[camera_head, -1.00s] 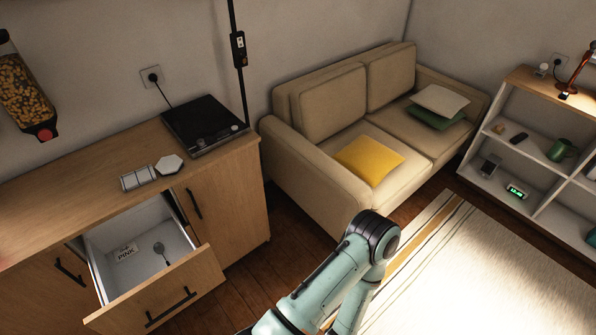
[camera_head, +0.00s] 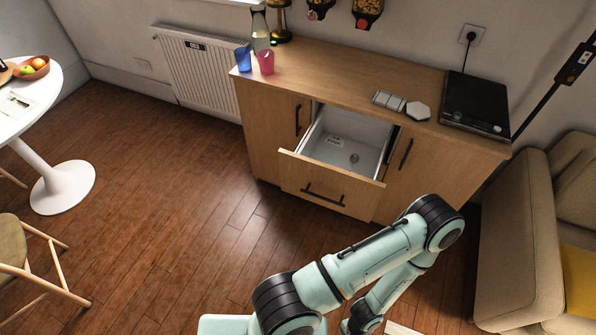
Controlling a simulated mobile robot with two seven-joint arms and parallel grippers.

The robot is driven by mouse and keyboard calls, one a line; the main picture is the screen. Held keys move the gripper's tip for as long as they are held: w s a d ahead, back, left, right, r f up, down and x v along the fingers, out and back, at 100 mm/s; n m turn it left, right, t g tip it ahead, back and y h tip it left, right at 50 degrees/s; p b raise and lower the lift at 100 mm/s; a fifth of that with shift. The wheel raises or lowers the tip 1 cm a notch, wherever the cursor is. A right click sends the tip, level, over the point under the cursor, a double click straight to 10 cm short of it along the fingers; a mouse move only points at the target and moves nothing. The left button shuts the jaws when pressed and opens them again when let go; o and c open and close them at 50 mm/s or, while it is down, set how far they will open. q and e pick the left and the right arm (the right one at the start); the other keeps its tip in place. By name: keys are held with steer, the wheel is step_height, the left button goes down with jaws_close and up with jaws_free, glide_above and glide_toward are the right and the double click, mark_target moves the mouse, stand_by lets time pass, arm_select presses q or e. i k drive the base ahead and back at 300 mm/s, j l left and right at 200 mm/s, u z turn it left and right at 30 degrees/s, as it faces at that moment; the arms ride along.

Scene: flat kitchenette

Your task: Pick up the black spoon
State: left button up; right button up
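A small dark spoon-like thing (camera_head: 354,158) lies on the white floor of the open drawer (camera_head: 335,183) in the wooden cabinet. It is small in the picture, so its exact shape and colour are hard to tell. A white label or card lies in the drawer to its left. One of my arms reaches across the bottom right of the view, in front of the cabinet and apart from the drawer. Neither gripper can be made out in the view.
The cabinet top (camera_head: 330,70) holds a blue cup (camera_head: 243,59), a pink cup (camera_head: 266,63), a carafe (camera_head: 260,32) and a black hob-like device (camera_head: 475,105). A sofa (camera_head: 518,240) stands at the right, a white table (camera_head: 35,100) at the left. The wooden floor before the drawer is clear.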

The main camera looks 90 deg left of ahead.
mark_target(355, 158)
steer(key=u, duration=1.8)
